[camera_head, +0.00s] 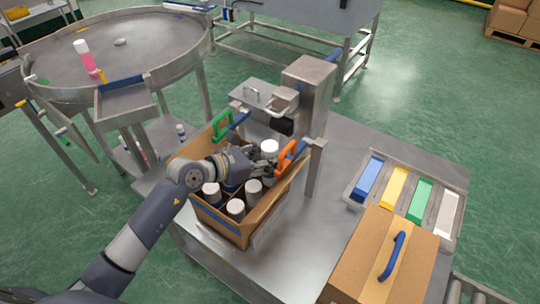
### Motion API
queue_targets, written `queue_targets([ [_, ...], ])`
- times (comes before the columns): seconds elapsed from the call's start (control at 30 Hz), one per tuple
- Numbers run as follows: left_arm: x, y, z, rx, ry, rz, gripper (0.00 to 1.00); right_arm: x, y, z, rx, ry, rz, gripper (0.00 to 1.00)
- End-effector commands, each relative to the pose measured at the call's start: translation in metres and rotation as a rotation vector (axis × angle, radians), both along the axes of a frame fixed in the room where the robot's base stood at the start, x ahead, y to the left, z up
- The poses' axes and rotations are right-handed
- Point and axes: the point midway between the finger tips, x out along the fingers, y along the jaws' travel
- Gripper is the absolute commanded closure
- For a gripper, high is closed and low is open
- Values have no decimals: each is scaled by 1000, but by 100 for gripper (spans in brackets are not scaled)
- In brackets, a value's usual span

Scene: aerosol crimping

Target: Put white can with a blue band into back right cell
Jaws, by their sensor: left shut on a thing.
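My left gripper (258,161) reaches in from the left over an open cardboard box (255,224). It is shut on a white-topped can (270,147) at the back right part of the box. The gripper hides much of this can, so its band is hard to make out. Its lower end seems to be down inside the box walls, but I cannot tell whether it touches the bottom. Several other white-topped cans stand upright in the front cells, one at the front (235,207) and one at the right (253,187). My right gripper is not in view.
A green handle (222,125) and an orange handle (289,154) stand at the box's edges. A metal post machine (309,85) rises behind it. A closed carton (365,262) and a tray of coloured blocks (447,231) are at right. A round table (140,45) stands at left.

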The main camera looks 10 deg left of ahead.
Motion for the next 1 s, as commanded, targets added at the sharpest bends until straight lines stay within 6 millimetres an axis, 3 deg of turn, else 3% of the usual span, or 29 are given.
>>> queue_targets([
  [0.3,0,0,-2,-1,-2,0,100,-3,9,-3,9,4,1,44],
  [0.33,0,0,-2,-1,-2,0,63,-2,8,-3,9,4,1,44],
  [0.43,0,0,-2,-1,-2,0,41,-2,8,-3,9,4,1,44],
  [0.8,-1,0,-3,0,3,-1,41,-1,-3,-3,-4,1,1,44],
  [1.0,-16,14,4,2,2,0,41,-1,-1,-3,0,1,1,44],
])
